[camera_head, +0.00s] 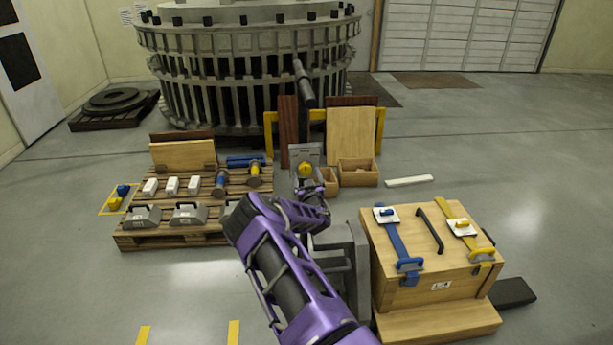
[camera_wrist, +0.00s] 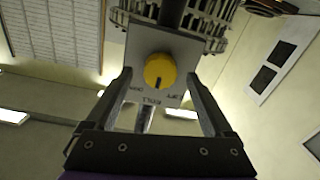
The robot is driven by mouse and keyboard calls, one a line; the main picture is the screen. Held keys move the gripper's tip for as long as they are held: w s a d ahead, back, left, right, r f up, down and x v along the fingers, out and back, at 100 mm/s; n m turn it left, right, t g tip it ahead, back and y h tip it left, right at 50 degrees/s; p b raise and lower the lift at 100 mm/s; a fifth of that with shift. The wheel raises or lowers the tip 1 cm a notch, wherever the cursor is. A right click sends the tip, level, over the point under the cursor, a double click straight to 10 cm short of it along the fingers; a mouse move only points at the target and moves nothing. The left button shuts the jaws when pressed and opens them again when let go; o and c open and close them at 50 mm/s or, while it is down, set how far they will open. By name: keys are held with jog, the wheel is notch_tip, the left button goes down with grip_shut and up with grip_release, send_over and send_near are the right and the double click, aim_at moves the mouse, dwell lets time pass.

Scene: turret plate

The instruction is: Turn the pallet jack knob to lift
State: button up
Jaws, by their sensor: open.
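The yellow knob (camera_head: 305,168) sits on a grey panel (camera_head: 304,151) at the top of the pallet jack, in the middle of the head view. In the wrist view the round knob (camera_wrist: 160,71) faces me on its grey panel (camera_wrist: 137,42). A dark mark on the knob points down in the picture, toward the middle of several printed labels. The labels look upside down and are hard to read. My gripper (camera_wrist: 159,75) is open, with one finger on each side of the knob in the picture. Contact cannot be told. In the head view my purple wrist partly hides the gripper.
A wooden pallet (camera_head: 130,240) with tools and grey blocks lies left. A wooden crate (camera_head: 420,285) with blue and yellow straps stands right. Open boxes (camera_head: 358,180) sit just right of the panel. A large round turret (camera_head: 250,85) stands behind. Floor at far right is clear.

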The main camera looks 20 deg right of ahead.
jog(key=shift+w, duration=0.35)
jog(key=c, duration=1.4)
jog(key=shift+o, duration=0.2)
